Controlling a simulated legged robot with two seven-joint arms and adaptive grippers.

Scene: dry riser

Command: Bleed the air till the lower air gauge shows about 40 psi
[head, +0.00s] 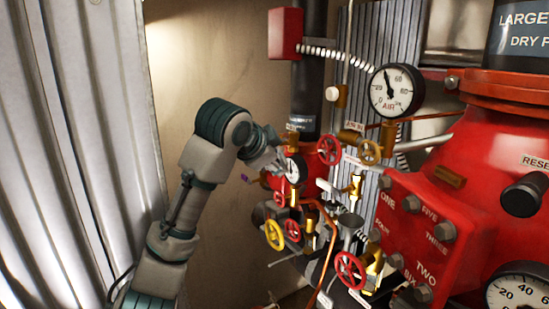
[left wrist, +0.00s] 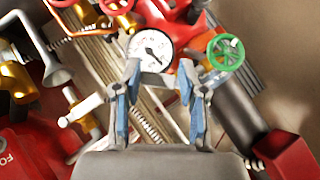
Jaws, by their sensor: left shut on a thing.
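A round white gauge marked AIR (head: 396,91) is at upper right in the head view; its needle points up and slightly left, between marks that look like 20 and 60. A smaller white gauge (head: 292,169) sits lower, among the valves; it also shows in the left wrist view (left wrist: 152,49), its numbers too small to read. My left gripper (head: 277,163) is at this smaller gauge. In the left wrist view its blue-padded fingers (left wrist: 158,72) stand apart on either side of the dial. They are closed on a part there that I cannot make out. My right gripper is not in view.
Red handwheels (head: 329,150) (head: 350,270), a yellow handwheel (head: 275,235) and brass valves crowd around the gripper. A green handwheel (left wrist: 225,52) is beside the right finger. A red panel (head: 430,225) and another gauge (head: 516,292) stand at right. Corrugated metal (head: 80,130) lines the left.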

